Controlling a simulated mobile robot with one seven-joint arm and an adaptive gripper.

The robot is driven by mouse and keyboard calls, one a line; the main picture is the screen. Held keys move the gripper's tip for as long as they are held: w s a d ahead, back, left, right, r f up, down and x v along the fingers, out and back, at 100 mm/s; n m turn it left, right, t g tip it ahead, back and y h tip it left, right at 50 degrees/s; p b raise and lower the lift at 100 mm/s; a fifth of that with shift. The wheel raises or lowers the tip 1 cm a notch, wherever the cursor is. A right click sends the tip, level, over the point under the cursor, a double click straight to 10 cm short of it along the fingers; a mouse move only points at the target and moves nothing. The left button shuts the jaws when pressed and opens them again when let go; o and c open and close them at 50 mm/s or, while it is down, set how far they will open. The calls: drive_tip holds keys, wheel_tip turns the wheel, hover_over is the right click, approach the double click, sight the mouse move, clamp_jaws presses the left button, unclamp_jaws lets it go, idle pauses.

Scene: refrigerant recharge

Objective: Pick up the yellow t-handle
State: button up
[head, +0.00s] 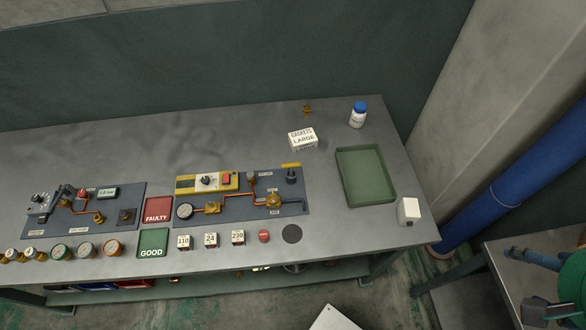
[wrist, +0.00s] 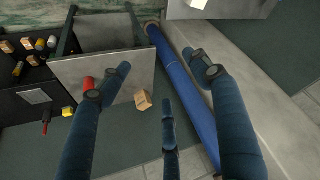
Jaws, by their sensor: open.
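A yellow bar-shaped handle (head: 291,165), which looks like the yellow t-handle, sits on top of a dark fitting at the upper right corner of the right-hand grey panel (head: 240,205) in the head view. My gripper (head: 528,282) is at the far right edge of the head view, well to the right of the handle and beyond the workbench end. In the wrist view my gripper (wrist: 160,72) has its blue fingers spread apart with nothing between them. The yellow handle is not recognizable in the wrist view.
The workbench (head: 345,240) holds a green tray (head: 341,176), a white gaskets box (head: 302,139), a blue-capped bottle (head: 358,115) and a white block (head: 408,211). A small brass piece (head: 307,109) lies at the back. A blue pipe (head: 520,185) stands right of the bench.

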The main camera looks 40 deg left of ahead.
drive_tip(key=shift+c, duration=0.3)
drive_tip(key=c, duration=0.5)
drive_tip(key=shift+o, duration=0.2)
drive_tip(key=w+a+f+n+g+p, duration=0.1)
drive_tip(key=w+a+n, duration=0.45)
drive_tip(key=a, duration=0.35)
drive_tip(key=w+a+f+n+g+y, duration=0.1)
drive_tip(key=w+a+n, duration=0.4)
drive_tip(key=a, duration=0.4)
drive_tip(key=w+a+f+n+g+p, duration=0.1)
drive_tip(key=w+a+n, duration=0.3)
drive_tip(key=w+a, duration=0.4)
drive_tip(key=s+a+f+n+g, duration=0.1)
drive_tip(key=a+f+n, duration=0.3)
drive_tip(key=a, duration=0.7)
drive_tip(key=s+a+f+n+p, duration=0.1)
drive_tip(key=s+a+f+n, duration=0.3)
drive_tip(key=a+f, duration=0.4)
drive_tip(key=s+a+f+n+g+h, duration=0.1)
drive_tip(key=a+f+n, duration=0.3)
drive_tip(key=a, duration=1)
wheel_tip(320, 180, down, 3)
drive_tip(key=shift+s+r+g, duration=0.2)
drive_tip(key=shift+s+g, duration=0.1)
drive_tip(key=shift+s, duration=0.55)
